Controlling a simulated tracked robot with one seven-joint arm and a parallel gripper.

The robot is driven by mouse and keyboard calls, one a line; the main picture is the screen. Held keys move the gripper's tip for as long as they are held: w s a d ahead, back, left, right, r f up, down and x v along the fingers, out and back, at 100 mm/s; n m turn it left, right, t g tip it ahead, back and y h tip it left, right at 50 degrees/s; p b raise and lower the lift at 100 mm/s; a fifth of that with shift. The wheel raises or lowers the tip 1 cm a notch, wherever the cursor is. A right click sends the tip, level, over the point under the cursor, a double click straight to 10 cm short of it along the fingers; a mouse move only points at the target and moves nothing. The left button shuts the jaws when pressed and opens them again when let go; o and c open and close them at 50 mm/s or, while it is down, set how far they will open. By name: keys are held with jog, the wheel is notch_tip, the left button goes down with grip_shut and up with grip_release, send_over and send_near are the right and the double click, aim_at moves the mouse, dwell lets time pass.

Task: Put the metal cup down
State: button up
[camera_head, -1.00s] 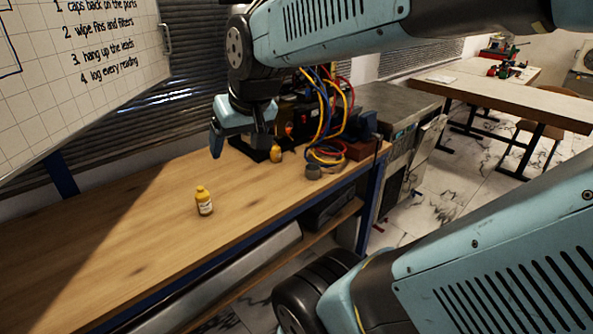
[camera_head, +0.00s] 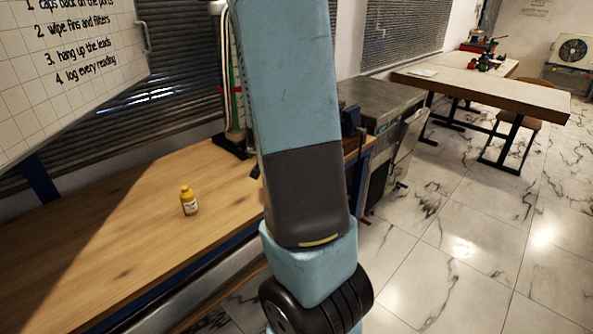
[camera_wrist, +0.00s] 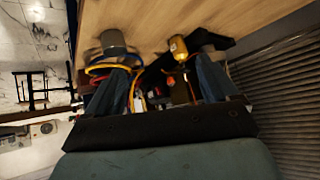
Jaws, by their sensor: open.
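A grey metal cup (camera_wrist: 113,40) shows on the wooden bench top, close to coiled coloured cables; in the wrist view the bench is at the top of the picture. My gripper (camera_wrist: 160,72) is open, with its two blue-grey fingers apart and nothing held between them. The cup appears beyond the left finger, and I cannot tell whether they touch. In the head view my arm hides the cup and my gripper.
A small brass-yellow object (camera_wrist: 178,47) stands near the right finger. A grey cabinet (camera_head: 375,100) is beyond the bench, with another table (camera_head: 480,90) at the back right.

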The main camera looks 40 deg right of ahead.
jog(key=d+f+h, duration=0.1)
jog(key=d+f, duration=0.2)
jog(key=d, duration=0.1)
jog(key=w+d+f+m+h, duration=0.1)
jog(key=d+f, duration=0.3)
jog(key=d, duration=0.1)
jog(key=w+d+f+h, duration=0.1)
jog(key=d+f, duration=0.2)
jog(key=d, duration=0.1)
jog(key=shift+w+d+f+m+g, duration=0.15)
jog(key=shift+d+f+m+g, duration=0.15)
jog(key=shift+g, duration=0.1)
jog(key=shift+x, duration=2.6)
jog(key=shift+d, duration=0.1)
jog(key=c, duration=1.1)
